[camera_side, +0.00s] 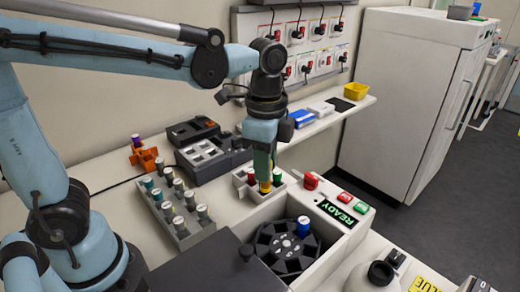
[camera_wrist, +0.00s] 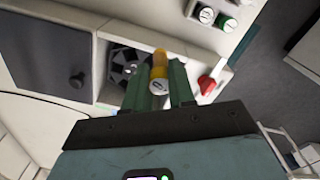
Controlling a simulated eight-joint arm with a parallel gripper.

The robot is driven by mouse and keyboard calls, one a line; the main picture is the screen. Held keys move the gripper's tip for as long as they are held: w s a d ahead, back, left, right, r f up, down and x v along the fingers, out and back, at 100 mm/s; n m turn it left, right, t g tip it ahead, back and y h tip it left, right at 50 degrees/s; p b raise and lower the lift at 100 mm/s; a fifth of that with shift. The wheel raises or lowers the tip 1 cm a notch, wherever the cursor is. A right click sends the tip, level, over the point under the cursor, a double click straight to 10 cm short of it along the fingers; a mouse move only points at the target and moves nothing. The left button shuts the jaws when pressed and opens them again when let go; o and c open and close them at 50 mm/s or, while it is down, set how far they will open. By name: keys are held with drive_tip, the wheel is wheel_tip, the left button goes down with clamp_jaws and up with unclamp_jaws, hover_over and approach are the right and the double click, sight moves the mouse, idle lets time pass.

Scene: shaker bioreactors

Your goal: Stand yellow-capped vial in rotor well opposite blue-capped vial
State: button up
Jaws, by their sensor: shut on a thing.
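My gripper (camera_side: 263,168) is shut on the yellow-capped vial (camera_side: 265,186), over or at the small white holder beside the rotor bay. In the wrist view the vial (camera_wrist: 160,70) sits between the two green fingers (camera_wrist: 159,82), with its cap end toward the camera. I cannot tell whether its bottom is clear of the holder. The dark rotor (camera_side: 285,250) lies in its open bay, in front of my gripper. The blue-capped vial (camera_side: 304,226) stands in a rotor well at the back right. The well opposite it, at the rotor's front left, is partly hidden by the bay's edge.
The small white holder (camera_side: 246,193) also bears a red-capped vial (camera_side: 252,174). A grey rack (camera_side: 182,238) with several capped vials stands left. A dark lid (camera_side: 205,265) lies left of the bay. A READY panel (camera_side: 337,212) with red and green buttons is right.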

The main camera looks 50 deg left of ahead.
drive_tip(key=s+d+f+m, duration=0.2)
drive_tip(key=s+d+m, duration=0.1)
drive_tip(key=s+d, duration=0.5)
hover_over(268, 249)
drive_tip(key=s+d, duration=0.1)
drive_tip(key=d, duration=0.1)
drive_tip(key=shift+m, duration=0.3)
drive_tip(key=shift+s+a+f, duration=0.15)
drive_tip(key=shift+f, duration=1.95)
drive_tip(key=shift+f, duration=2)
drive_tip(key=o, duration=0.7)
drive_tip(key=shift+o, duration=0.9)
drive_tip(key=shift+s, duration=0.15)
wheel_tip(268, 249, up, 7)
